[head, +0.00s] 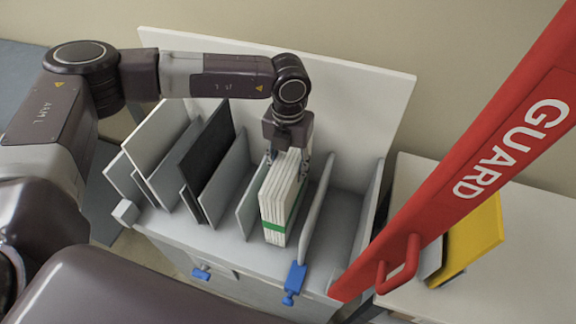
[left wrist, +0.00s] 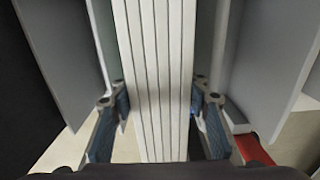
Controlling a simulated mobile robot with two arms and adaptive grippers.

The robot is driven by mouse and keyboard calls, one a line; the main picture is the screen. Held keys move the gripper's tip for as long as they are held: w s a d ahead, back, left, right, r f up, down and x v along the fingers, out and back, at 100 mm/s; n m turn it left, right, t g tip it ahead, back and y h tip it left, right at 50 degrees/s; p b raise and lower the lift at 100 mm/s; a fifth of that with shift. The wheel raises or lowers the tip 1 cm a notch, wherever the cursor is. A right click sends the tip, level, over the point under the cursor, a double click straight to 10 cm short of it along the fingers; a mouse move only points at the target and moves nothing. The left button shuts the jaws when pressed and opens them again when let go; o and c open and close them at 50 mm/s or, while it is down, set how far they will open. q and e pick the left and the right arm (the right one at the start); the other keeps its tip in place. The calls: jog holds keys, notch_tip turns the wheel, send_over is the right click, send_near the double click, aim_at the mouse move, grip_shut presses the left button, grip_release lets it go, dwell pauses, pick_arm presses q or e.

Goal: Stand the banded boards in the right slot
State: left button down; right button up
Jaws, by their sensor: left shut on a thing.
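The banded boards (head: 273,205) are a stack of white boards standing upright, with a green band low around them. My left gripper (head: 287,163) reaches down from above and is shut on the stack's upper part. In the left wrist view the fingers of my left gripper (left wrist: 158,98) press on both sides of the boards (left wrist: 155,60). The stack is between two grey dividers of the rack (head: 180,232). I cannot tell whether its bottom touches the rack floor. The rightmost slot, between the right divider (head: 318,213) and the end wall (head: 369,208), is empty. My right gripper is not in view.
A red bar marked GUARD (head: 470,150) slants across the right side, its lower end near the rack's front right corner. White, grey and black panels (head: 211,160) fill the left slots. Blue clamps (head: 295,280) sit on the front edge. A yellow item (head: 470,243) lies right.

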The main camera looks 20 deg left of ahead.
pick_arm(q)
jog(key=shift+f, duration=0.1)
jog(key=c, duration=1.1)
grip_release()
notch_tip(320, 180, up, 11)
jog(key=b, duration=0.3)
jog(key=shift+r, duration=0.7)
